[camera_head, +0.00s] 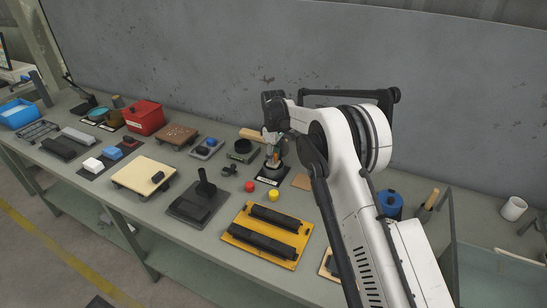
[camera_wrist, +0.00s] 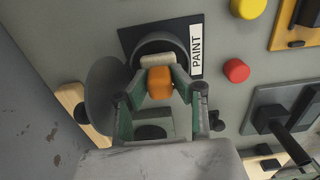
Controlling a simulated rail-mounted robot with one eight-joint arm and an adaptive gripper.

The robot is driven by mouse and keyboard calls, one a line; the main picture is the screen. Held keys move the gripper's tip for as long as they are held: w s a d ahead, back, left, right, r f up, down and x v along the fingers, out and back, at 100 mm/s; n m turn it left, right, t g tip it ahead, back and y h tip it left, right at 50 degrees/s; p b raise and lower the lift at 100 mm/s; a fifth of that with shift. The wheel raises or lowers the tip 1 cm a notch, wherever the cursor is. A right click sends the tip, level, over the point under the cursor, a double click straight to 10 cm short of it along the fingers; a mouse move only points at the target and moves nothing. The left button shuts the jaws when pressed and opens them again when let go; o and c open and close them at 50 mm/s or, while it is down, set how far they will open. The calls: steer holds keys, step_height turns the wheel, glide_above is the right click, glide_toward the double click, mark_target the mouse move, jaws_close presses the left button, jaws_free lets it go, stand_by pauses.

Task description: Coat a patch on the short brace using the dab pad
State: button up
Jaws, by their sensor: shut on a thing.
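My gripper (camera_head: 272,148) is shut on the dab pad, whose orange grip (camera_wrist: 160,84) sits between the fingertips in the wrist view. The pad's pale head (camera_wrist: 158,60) is at the opening of a dark round paint pot (camera_wrist: 162,42). I cannot tell whether the head touches the paint. The pot stands on a black mat (camera_head: 268,180), with a label reading PAINT (camera_wrist: 196,50) in the wrist view. No part is marked as the short brace, so I cannot tell which piece it is.
Red (camera_head: 250,187) and yellow (camera_head: 273,195) knobs lie in front of the paint mat. A yellow fixture (camera_head: 233,229) with black bars and a dark stand (camera_head: 187,208) are nearer the front edge. A wooden bar (camera_head: 254,134) lies behind. A blue container (camera_head: 390,203) stands right.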

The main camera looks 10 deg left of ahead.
steer(key=shift+f+b, duration=0.5)
steer(key=shift+b, duration=0.25)
stand_by(2.3)
steer(key=shift+r+p, duration=0.65)
steer(key=shift+r, duration=2.9)
